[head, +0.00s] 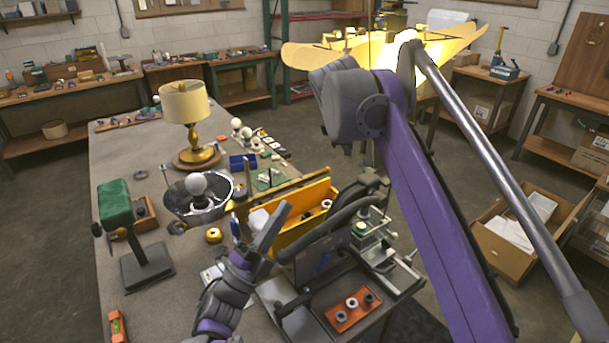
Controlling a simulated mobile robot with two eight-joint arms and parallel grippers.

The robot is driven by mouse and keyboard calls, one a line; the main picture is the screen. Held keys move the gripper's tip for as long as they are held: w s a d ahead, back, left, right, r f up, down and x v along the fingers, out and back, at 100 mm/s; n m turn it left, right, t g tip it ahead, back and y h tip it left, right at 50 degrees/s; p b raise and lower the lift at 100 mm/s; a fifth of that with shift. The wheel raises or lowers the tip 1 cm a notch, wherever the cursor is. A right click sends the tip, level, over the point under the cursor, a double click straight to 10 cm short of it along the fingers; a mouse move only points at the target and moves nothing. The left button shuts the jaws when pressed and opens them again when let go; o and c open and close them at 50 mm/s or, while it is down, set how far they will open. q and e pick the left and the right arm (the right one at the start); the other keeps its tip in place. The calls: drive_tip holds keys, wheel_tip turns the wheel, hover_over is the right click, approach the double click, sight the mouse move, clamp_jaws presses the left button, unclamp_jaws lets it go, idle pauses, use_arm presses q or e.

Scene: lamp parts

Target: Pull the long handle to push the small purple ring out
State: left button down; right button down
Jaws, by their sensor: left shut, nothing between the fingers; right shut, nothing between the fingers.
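My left gripper (272,228) is shut and empty, pointing up beside the yellow bin, just left of the black-framed press (330,240). I cannot make out the small purple ring.
The yellow bin (300,220), a green-topped fixture (372,245) and an orange tray (353,312) crowd around the press. A silver bowl (215,215), table lamp (186,115) and green-topped stand (118,215) are further left. The table's left front is mostly clear.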

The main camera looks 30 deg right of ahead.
use_arm(q)
drive_tip(key=x, duration=0.9)
drive_tip(key=shift+w+d, duration=0.1)
idle(1.1)
use_arm(e)
drive_tip(key=c, duration=0.5)
unclamp_jaws()
drive_tip(key=shift+c, duration=0.2)
